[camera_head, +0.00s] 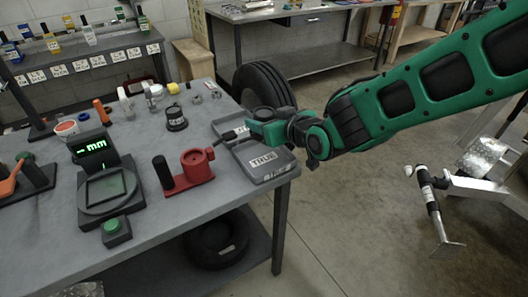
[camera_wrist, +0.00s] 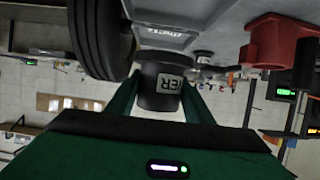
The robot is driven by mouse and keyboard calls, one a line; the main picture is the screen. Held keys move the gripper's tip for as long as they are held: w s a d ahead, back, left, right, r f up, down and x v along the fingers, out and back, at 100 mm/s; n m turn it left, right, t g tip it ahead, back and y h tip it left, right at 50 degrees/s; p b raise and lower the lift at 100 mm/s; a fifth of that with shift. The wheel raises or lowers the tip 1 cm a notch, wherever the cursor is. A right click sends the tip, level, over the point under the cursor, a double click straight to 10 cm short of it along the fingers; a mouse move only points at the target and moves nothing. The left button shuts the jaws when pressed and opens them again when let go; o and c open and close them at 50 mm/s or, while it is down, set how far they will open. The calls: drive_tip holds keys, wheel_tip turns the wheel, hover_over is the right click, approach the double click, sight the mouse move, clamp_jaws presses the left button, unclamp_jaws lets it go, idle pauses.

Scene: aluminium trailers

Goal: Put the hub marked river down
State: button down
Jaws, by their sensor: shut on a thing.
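My gripper (camera_head: 250,127) is shut on a black, round hub (camera_wrist: 155,98), held between its two green fingers in the wrist view. The hub's pale label shows upside down with letters ending in "VER"; the rest is out of sight. In the head view my gripper is over the grey tray (camera_head: 245,152) at the table's right end, and the held hub is hard to make out. A tray label reads "TRUE". I cannot tell the gap between hub and tray.
A red fixture (camera_head: 197,167) stands left of the tray. Another black round piece (camera_head: 176,118) sits behind it. A gauge with a green "mm" display (camera_head: 95,143) is farther left. A tyre (camera_head: 262,84) stands beyond the table. Small parts lie along the table's back.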

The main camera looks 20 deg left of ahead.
drive_tip(key=shift+f, duration=4.8)
drive_tip(key=shift+f, duration=0.1)
drive_tip(key=c, duration=0.9)
unclamp_jaws()
drive_tip(key=v, duration=1.2)
